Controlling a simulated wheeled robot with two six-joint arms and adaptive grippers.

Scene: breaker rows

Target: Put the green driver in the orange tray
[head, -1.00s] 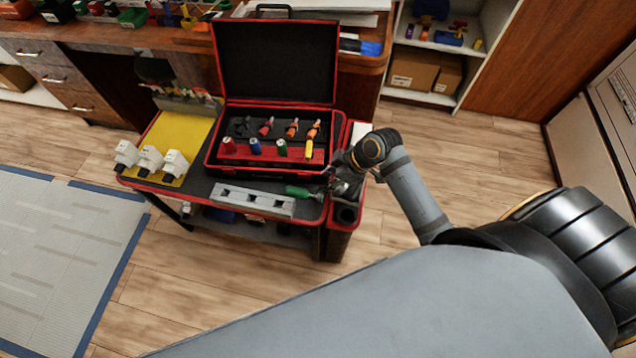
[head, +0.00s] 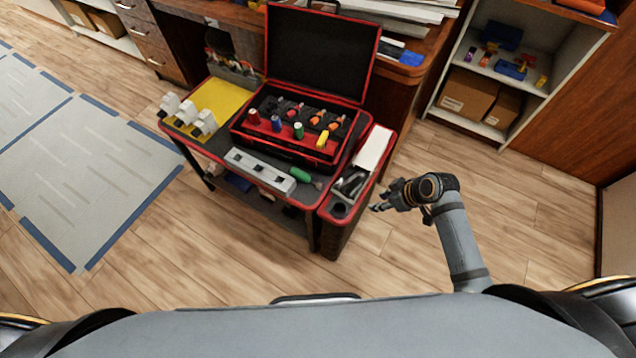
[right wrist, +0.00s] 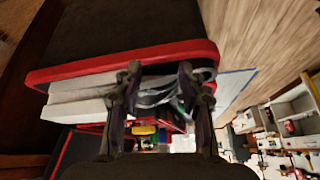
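The green driver (head: 299,175) lies on the black top of the red-edged cart (head: 330,190), beside the right end of a grey slotted block (head: 258,170). My right gripper (head: 379,207) hangs just right of the cart's side bin, apart from the driver. In the right wrist view its two fingers (right wrist: 160,85) are spread, with nothing clearly held between them. My left gripper is not in view. I cannot identify an orange tray; a red-orange object (head: 590,8) is cut off at the top right.
An open black and red case (head: 318,50) with colored tools stands on the cart. The cart's side bin (head: 350,185) holds dark items and a white box (head: 373,148). A shelf (head: 492,85) with cartons stands at the back right. The floor right of the cart is clear.

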